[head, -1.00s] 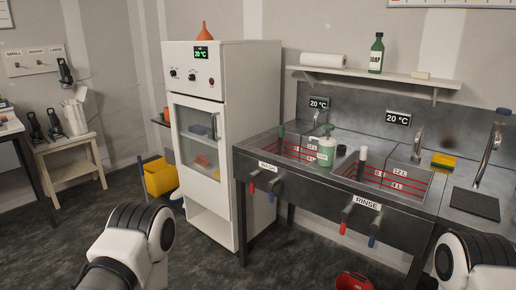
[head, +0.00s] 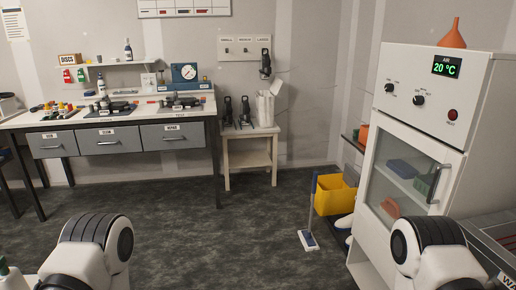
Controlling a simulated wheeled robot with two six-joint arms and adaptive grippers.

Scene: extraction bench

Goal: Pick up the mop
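The mop stands on the dark floor right of the picture's middle, beside a yellow bucket. My two arms show only as white and black links at the bottom left and bottom right. Neither gripper is in view, so I cannot see what they hold.
The yellow bucket (head: 335,194) is just right of the mop, next to a white oven cabinet (head: 440,128). A small wooden side table (head: 250,158) and a long drawer bench (head: 110,138) line the back wall. The floor (head: 225,230) in front is clear.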

